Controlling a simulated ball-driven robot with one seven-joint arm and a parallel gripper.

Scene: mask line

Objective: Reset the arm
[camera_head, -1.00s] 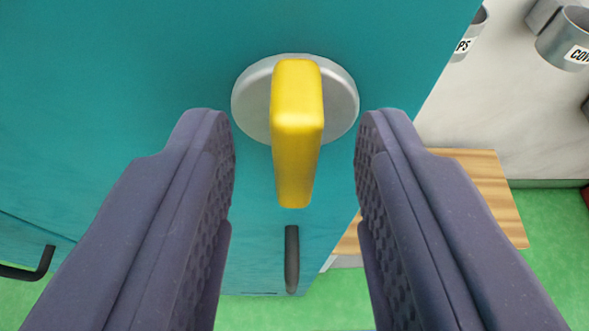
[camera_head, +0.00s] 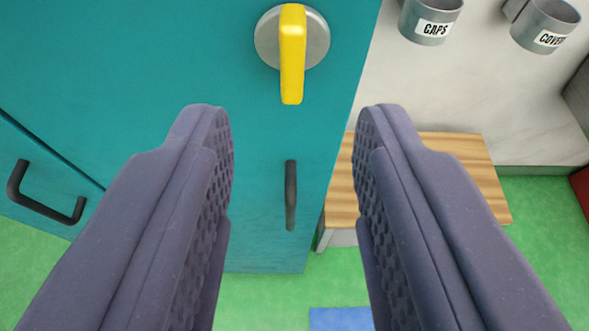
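My gripper (camera_head: 294,112) is open and empty, its two grey padded fingers spread wide apart. Ahead of it, higher in the picture, a yellow knob handle (camera_head: 291,60) sits on a round silver plate (camera_head: 315,40) on a teal cabinet (camera_head: 190,60). The yellow handle points straight down. It lies above the fingertips in the picture, and nothing is between the fingers.
A black vertical handle (camera_head: 291,195) and a black handle at left (camera_head: 45,195) are on the teal fronts. A wooden-topped bench (camera_head: 450,165) stands right. Grey cups labelled CAPS (camera_head: 430,15) and COVE… (camera_head: 545,20) hang on the wall. The floor (camera_head: 265,300) is green with a blue patch (camera_head: 340,318).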

